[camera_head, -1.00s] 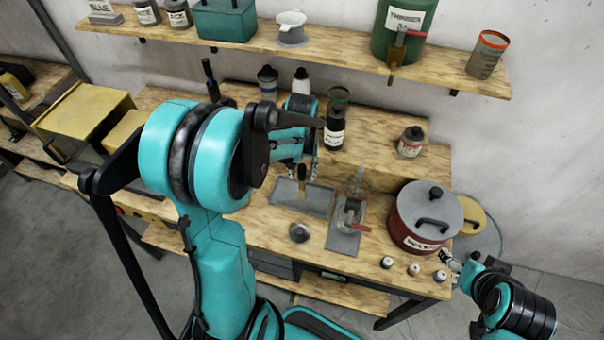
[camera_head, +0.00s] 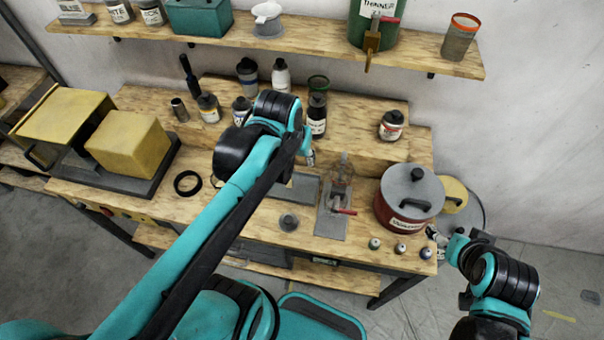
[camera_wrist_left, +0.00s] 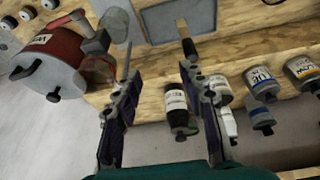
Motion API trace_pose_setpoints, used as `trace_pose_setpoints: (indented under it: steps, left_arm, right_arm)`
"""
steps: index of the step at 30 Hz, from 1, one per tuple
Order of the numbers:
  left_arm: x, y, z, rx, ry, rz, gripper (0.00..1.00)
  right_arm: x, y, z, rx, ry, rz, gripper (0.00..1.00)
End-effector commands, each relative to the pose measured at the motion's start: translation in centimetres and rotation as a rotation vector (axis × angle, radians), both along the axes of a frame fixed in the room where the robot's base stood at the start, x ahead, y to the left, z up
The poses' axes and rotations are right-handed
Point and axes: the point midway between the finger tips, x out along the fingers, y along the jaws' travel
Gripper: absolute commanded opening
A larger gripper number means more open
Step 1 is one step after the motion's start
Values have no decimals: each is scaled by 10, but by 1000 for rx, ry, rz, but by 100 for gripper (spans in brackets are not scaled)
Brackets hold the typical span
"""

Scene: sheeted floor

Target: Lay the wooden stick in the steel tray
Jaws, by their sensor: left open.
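The steel tray (camera_head: 302,188) lies flat on the bench, partly hidden by my left arm in the head view. It also shows at the top of the left wrist view (camera_wrist_left: 203,14). A short brown wooden stick (camera_wrist_left: 168,25) overlaps the tray there; I cannot tell its full contact with it. The stick is hidden in the head view. My left gripper (camera_head: 311,158) is over the back of the bench, beyond the tray. Its fingers (camera_wrist_left: 156,55) are spread apart with nothing between them. My right gripper (camera_head: 438,236) is beside the bench's right end; its fingers are too small to read.
A red pot (camera_head: 408,198) stands right of a glass vessel on a grey plate (camera_head: 331,222). Several bottles, including a dark one (camera_head: 317,118), stand on the raised back step. A small grey round item (camera_head: 289,222) lies before the tray. A yellow box (camera_head: 128,148) is left.

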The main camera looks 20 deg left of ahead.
Motion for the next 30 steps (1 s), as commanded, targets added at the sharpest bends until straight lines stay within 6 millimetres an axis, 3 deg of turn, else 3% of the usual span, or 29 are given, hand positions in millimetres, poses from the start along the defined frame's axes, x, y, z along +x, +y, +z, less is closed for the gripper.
trace_pose_setpoints:
  steps: [3,9,23,26,30]
  left_arm:
    - [-25,-19,-1,22,-115,-78,41]
    - [-44,-36,-6,45,-241,-156,41]
    - [-47,-39,-9,50,-271,-173,41]
    - [-47,-39,-21,51,-271,-173,41]
    - [-47,-39,-53,51,-270,-173,41]
  right_arm:
    - [0,0,0,0,0,0,80]
    - [0,0,0,0,0,0,80]
    - [0,0,-3,0,0,0,80]
    - [0,0,-13,0,0,0,80]
    - [0,0,-46,0,0,0,80]
